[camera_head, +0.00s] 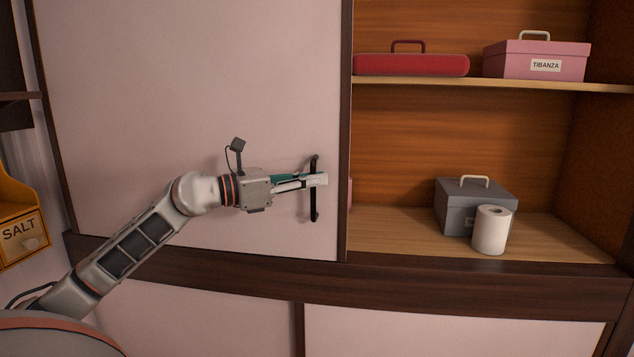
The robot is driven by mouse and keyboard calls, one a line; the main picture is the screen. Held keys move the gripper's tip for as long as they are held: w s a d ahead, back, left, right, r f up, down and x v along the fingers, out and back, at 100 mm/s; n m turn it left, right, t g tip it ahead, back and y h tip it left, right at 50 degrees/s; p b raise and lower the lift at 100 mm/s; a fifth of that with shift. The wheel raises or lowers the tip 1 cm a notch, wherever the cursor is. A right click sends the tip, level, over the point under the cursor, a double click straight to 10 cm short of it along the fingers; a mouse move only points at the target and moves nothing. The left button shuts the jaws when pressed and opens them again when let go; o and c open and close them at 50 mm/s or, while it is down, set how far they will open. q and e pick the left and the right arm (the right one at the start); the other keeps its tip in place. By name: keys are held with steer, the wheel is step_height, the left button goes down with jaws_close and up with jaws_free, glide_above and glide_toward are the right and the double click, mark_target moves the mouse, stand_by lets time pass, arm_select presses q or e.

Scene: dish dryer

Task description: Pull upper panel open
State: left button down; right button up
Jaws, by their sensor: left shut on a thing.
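The upper panel (160,80) is a large pale pink sliding door with a dark frame, covering the left part of the cabinet. A black vertical bar handle (314,211) is fixed near its right edge. My left gripper (318,180) comes in from the left and is shut on the handle, around its middle; the fingers hide that part of the bar. To the right of the panel the cabinet is open and its shelves show. My right gripper is not in view.
The upper shelf (500,86) bears a red case (411,66) and a pink box (536,62). Below stand a grey box (455,206) and a paper roll (491,231). A yellow salt box (20,236) hangs at the far left. Pale lower panels (440,335) run underneath.

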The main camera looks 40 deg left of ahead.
arm_select(q)
steer(key=shift+r, duration=0.1)
steer(key=c, duration=2.2)
jaws_free()
steer(key=shift+o, duration=0.2)
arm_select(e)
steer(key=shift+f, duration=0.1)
arm_select(q)
steer(key=v, duration=1.2)
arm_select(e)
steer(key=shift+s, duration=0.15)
